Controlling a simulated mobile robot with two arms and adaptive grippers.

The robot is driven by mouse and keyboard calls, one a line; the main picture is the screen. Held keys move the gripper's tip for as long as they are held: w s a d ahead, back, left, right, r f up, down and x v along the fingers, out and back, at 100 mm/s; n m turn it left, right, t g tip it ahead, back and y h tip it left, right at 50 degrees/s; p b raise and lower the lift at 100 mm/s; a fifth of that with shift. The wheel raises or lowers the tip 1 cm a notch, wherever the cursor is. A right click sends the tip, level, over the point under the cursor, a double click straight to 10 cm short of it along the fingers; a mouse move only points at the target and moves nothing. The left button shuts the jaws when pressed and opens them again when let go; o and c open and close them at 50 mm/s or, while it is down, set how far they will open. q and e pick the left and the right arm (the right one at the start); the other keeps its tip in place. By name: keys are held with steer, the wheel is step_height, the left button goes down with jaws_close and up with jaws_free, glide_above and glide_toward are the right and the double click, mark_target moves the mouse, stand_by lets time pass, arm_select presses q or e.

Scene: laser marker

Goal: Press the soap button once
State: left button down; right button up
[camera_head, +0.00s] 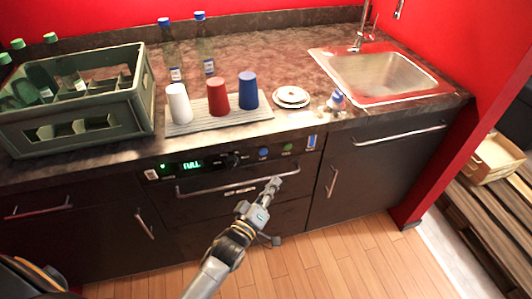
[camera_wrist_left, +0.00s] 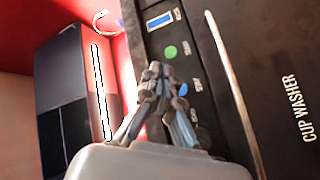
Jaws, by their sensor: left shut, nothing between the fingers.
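The cup washer's dark front panel (camera_head: 220,161) carries a blue button (camera_head: 263,153) and a green button (camera_head: 287,147). The wrist view also shows the green button (camera_wrist_left: 170,52) and the blue button (camera_wrist_left: 183,89), but their small labels are too blurred to tell which is soap. My left gripper (camera_head: 275,181) is shut and empty, below the buttons and in front of the washer's handle in the head view. In the wrist view its fingertips (camera_wrist_left: 157,68) appear beside the buttons; I cannot tell the gap to the panel. My right gripper is not in view.
A long bar handle (camera_head: 215,188) runs below the buttons. A blue-and-white strip (camera_head: 311,142) is right of them. White, red and blue cups (camera_head: 219,97) stand on a drain tray (camera_head: 180,128) above. A bottle crate (camera_head: 60,141) is left, a sink (camera_head: 385,75) right.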

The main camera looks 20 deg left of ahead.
mark_target(263, 152)
arm_select(q)
steer(key=shift+w+a+b, duration=0.5)
steer(key=shift+w+a, duration=0.35)
steer(key=shift+w, duration=0.35)
steer(key=shift+w+a+b, duration=0.5)
steer(key=shift+w+a, duration=0.3)
steer(key=shift+w, duration=0.45)
steer(key=shift+w+a+b, duration=0.5)
steer(key=shift+w+a, duration=0.35)
steer(key=shift+w, duration=0.35)
steer(key=shift+w+a, duration=0.1)
steer(key=shift+w+a, duration=0.15)
steer(key=shift+w, duration=0.1)
